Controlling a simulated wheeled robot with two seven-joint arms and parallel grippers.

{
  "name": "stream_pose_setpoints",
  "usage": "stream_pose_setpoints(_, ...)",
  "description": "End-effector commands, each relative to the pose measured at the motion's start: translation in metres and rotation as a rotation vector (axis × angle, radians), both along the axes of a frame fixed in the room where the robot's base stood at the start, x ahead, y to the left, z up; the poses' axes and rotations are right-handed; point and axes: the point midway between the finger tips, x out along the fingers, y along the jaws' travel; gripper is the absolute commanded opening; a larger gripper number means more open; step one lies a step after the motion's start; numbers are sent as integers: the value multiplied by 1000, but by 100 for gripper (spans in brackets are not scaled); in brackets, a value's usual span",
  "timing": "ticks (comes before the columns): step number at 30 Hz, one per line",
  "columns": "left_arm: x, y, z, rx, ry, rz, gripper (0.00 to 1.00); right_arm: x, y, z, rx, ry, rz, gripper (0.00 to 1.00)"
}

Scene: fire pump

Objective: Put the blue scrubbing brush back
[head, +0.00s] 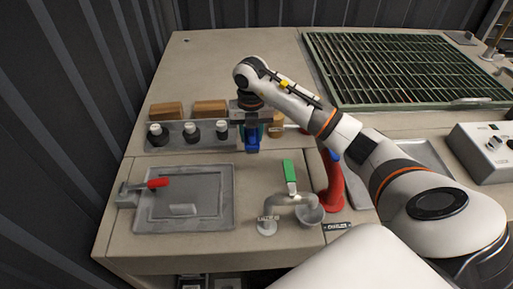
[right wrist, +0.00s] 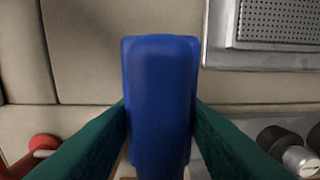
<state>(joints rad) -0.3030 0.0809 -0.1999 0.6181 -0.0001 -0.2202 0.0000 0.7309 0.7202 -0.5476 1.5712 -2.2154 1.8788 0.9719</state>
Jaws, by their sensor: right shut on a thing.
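The blue scrubbing brush (head: 253,140) is in my right gripper (head: 251,122), at the right end of the row of black-and-white knobs. In the right wrist view the brush's smooth blue body (right wrist: 160,85) stands between the two dark green fingers, which press on its sides. My right gripper (right wrist: 160,118) is shut on it. The brush's bristles do not show, and I cannot tell whether it touches the surface below. My left gripper is out of view.
Black-and-white knobs (head: 190,131) stand on a grey strip, with brown blocks (head: 166,110) behind. In front are a grey hatch (head: 184,197) with a red lever (head: 158,183), a green-handled tap (head: 290,172) and a red curved part (head: 333,188). A green grating (head: 400,70) lies behind right.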

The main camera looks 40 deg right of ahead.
Motion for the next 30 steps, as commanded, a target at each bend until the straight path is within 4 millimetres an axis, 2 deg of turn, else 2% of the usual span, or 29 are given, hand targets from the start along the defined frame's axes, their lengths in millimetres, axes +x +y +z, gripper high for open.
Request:
stream_pose_setpoints(3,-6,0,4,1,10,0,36,-1,1,-20,2,3,0,1)
stream_pose_setpoints(7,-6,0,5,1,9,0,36,0,0,-32,1,-1,0,1)
stream_pose_setpoints(11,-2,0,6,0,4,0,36,0,0,-43,1,0,1,1)
stream_pose_setpoints(16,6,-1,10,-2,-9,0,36,0,0,-67,1,2,0,1)
stream_pose_setpoints(28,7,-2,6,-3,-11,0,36,0,0,-75,0,-2,1,1)
stream_pose_setpoints(29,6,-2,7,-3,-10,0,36,0,0,-74,0,-2,1,42)
stream_pose_setpoints(30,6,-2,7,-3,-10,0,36,0,0,-74,0,-2,1,49)
